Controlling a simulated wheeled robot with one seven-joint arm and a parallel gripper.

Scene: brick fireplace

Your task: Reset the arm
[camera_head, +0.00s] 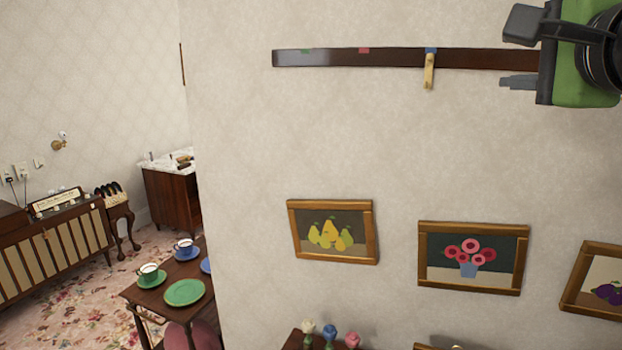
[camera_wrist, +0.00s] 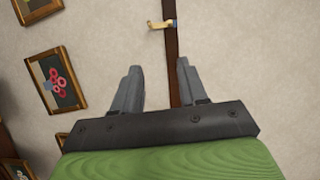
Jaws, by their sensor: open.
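My gripper (camera_head: 516,53) is at the upper right of the head view, in front of the wall near the right part of a dark wooden rail (camera_head: 390,57). In the wrist view my gripper (camera_wrist: 157,75) has its two grey fingers apart with nothing between them but the wall and the rail's edge. A brass hook (camera_head: 429,72) hangs from the rail below a blue mark, to the left of my gripper. The hook also shows in the wrist view (camera_wrist: 161,24), beyond the fingertips and apart from them.
Framed pictures of pears (camera_head: 333,232), flowers (camera_head: 472,257) and plums (camera_head: 597,281) hang below the rail. A small table (camera_head: 150,300) with cups and plates stands at lower left. Flower-shaped objects (camera_head: 330,332) stand on a surface at the bottom. The wall between rail and pictures is bare.

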